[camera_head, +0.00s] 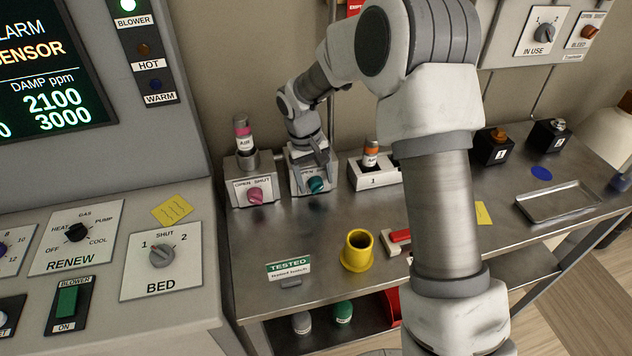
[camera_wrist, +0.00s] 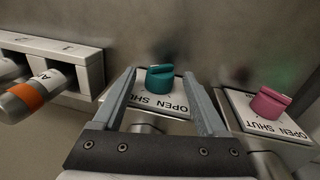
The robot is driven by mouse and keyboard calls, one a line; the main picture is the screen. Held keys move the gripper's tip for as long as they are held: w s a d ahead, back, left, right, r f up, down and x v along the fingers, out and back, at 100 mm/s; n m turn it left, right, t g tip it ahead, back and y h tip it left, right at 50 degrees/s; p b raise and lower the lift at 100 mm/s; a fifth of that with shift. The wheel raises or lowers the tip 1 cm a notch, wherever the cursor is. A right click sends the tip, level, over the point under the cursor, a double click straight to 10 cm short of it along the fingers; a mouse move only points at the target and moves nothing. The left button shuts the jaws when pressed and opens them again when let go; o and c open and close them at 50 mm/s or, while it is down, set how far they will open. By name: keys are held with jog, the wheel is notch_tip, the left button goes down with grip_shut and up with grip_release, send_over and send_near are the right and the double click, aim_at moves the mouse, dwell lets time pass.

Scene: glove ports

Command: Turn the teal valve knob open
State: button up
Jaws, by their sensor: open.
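The teal valve knob (camera_head: 316,185) is on the sloped front of a small box with a white plate, at the back of the metal bench. In the wrist view the teal knob (camera_wrist: 160,78) stands on a plate marked OPEN and SHUT, which appears upside down. My gripper (camera_head: 318,166) is just above this box in the head view. In the wrist view my gripper (camera_wrist: 162,80) is open, one finger to each side of the knob, with gaps between. I cannot tell whether the fingertips reach the knob's depth.
A pink knob (camera_head: 255,194) on a similar OPEN SHUT box stands close to the left. A white rack (camera_head: 372,178) with an orange-banded vial (camera_wrist: 28,96) stands close on the other side. A yellow cup (camera_head: 357,250) and a TESTED sign (camera_head: 289,268) are nearer the front.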

jog(key=shift+d+f, duration=0.1)
jog(key=shift+f, duration=0.45)
grip_shut()
jog(key=shift+b, duration=0.3)
jog(key=shift+a+f+t+h+b, duration=0.2)
jog(key=shift+a+t+h+b, duration=0.1)
jog(key=shift+h+b, duration=0.6)
jog(key=shift+a+t+h+b, duration=0.1)
jog(key=shift+t+h+b, duration=0.3)
jog(key=shift+h+b, duration=1.3)
jog(key=shift+r+h, duration=0.1)
jog(key=shift+h, duration=0.2)
